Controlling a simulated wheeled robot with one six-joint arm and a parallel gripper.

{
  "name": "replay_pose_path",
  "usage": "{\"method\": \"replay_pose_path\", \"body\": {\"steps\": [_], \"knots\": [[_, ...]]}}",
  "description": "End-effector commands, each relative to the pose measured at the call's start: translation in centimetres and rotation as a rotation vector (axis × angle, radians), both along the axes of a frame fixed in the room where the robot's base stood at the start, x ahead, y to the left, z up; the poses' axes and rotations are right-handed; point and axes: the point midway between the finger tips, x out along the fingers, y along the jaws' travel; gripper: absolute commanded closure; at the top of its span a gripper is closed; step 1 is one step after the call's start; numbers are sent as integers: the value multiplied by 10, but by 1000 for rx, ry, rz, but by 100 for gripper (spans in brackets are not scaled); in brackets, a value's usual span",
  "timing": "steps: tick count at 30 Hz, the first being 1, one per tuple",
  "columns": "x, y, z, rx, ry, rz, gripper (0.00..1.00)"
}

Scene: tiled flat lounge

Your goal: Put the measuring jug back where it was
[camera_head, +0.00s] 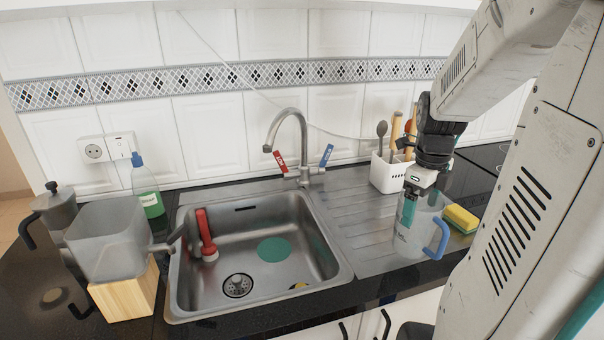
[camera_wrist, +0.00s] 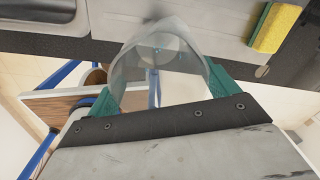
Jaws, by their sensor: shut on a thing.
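The measuring jug (camera_head: 412,238) is clear with a blue handle (camera_head: 437,240) and stands upright at the right end of the steel draining board. My gripper (camera_head: 409,207) reaches down from above with its teal fingers at the jug's upper part and is shut on it. In the wrist view the jug (camera_wrist: 160,50) lies between the two fingers, with its blue handle (camera_wrist: 153,88) towards my gripper's body. I cannot tell whether the jug's base touches the board or hangs just above it.
A yellow-green sponge (camera_head: 461,219) lies right of the jug. A white utensil holder (camera_head: 388,174) stands behind it. The draining board's middle (camera_head: 350,215) is clear.

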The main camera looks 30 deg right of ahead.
Motion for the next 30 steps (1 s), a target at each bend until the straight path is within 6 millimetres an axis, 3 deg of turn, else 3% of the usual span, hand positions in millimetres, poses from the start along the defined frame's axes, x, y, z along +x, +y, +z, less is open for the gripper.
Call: {"method": "replay_pose_path", "body": {"steps": [3, 9, 15, 21, 28, 29, 30], "knots": [[21, -24, -4, 2, 2, 0, 48], [41, -46, -6, 1, 1, 1, 48], [49, -56, -7, 0, 1, 1, 48], [49, -55, -37, 3, 2, 2, 48], [49, -56, -43, 0, 1, 2, 53], [49, -56, -43, 1, 1, 2, 8], [49, -55, -43, 1, 1, 2, 0]]}}
